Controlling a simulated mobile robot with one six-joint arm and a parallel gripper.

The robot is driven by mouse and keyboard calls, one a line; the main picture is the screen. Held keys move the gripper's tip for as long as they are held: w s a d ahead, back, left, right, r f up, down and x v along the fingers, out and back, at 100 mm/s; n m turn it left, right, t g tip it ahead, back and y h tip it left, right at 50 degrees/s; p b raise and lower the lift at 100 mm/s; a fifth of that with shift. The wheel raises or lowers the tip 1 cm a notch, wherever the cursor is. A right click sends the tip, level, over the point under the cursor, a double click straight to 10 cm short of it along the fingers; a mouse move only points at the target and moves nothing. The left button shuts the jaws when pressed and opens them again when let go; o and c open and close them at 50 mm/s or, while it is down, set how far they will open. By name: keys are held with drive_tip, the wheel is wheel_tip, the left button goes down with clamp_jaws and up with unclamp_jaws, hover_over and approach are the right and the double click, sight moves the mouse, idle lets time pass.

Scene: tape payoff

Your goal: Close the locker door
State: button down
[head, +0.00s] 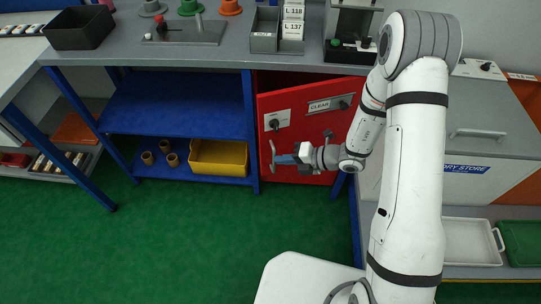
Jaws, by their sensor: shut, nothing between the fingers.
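The red locker door (300,102) is under the bench, right of the blue shelves. It stands ajar, its left edge swung out, with a strip of dark red interior (285,78) showing above it. The door carries a "CLEAR" label plate and dark knobs. A grey upright bar (272,150), which looks like a handle, is near its left edge. My gripper (281,159) is shut and empty in front of the door's lower left part, its blue fingers close to that bar. I cannot tell whether they touch it. My arm hides the door's right side.
Blue shelves (180,105) left of the door hold a yellow bin (219,158) and brown cups (172,160). The grey bench top (215,57) overhangs the door. Grey storage units stand at right. The green floor (190,235) in front is clear.

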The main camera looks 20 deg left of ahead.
sight(270, 140)
drive_tip(key=w+d+f+m+t+y+b, duration=0.1)
drive_tip(key=d+m+t+y+b, duration=0.25)
drive_tip(key=d+y+b, duration=0.35)
drive_tip(key=w+a+b, duration=0.1)
drive_tip(key=a, duration=0.3)
drive_tip(key=w+a+h+b, duration=0.1)
drive_tip(key=w+a, duration=0.1)
drive_tip(key=a, duration=0.2)
drive_tip(key=w+a+h+b, duration=0.1)
drive_tip(key=a, duration=0.3)
drive_tip(key=shift+w+a+f, duration=0.1)
drive_tip(key=shift+w+a, duration=0.15)
drive_tip(key=shift+w, duration=0.15)
drive_tip(key=shift+w+a+b, duration=0.3)
drive_tip(key=shift+w, duration=0.15)
drive_tip(key=shift+a, duration=0.15)
